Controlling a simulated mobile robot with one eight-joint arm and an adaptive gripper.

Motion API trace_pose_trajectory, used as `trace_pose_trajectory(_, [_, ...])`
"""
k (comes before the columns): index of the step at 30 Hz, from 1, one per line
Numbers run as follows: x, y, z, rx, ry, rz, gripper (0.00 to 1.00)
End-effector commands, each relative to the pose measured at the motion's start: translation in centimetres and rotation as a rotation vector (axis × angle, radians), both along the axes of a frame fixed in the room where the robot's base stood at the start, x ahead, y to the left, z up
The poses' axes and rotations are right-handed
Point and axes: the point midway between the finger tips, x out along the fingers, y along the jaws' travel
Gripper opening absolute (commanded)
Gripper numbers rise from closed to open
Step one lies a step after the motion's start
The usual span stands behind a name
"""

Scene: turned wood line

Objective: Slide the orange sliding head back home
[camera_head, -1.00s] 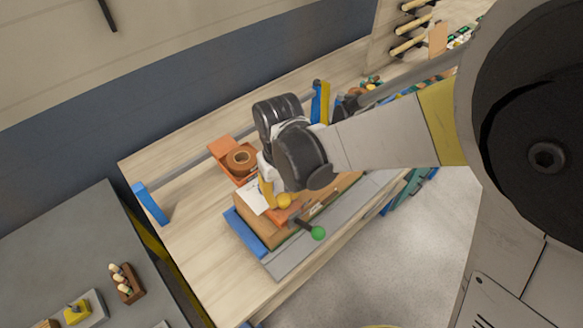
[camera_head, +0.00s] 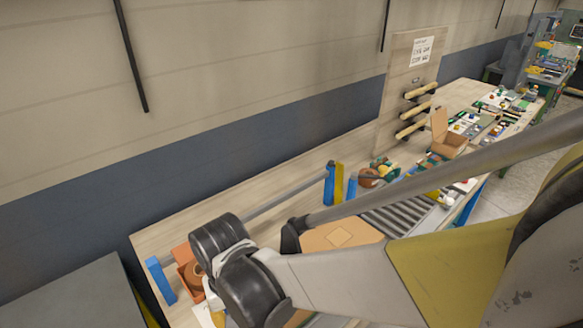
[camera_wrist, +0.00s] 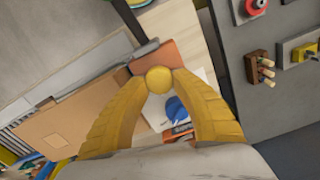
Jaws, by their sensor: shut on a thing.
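In the wrist view my gripper (camera_wrist: 159,75) has its two curved yellow fingers closed around a round yellow knob (camera_wrist: 159,80). The knob is at the orange sliding head (camera_wrist: 155,56), an orange block just beyond the fingertips. A dark bar and a grey piece lie beside the head's upper left.
A cardboard box (camera_wrist: 70,118) lies left of my fingers; its top also shows in the head view (camera_head: 343,236). A blue post (camera_head: 161,279) stands at the bench's left end.

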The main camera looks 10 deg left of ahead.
Motion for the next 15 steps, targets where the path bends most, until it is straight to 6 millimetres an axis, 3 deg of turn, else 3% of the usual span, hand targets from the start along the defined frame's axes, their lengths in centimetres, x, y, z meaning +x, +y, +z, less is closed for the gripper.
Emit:
trace_pose_trajectory(11, [-0.34,0.19,-0.06,0.004,0.008,0.003,0.00])
trace_pose_trajectory(12, [-0.34,0.20,-0.06,0.004,0.008,0.003,0.43])
trace_pose_trajectory(13, [-0.33,0.20,-0.05,0.004,0.007,0.003,0.53])
trace_pose_trajectory(15, [-0.28,0.18,-0.05,0.004,0.006,0.003,0.55])
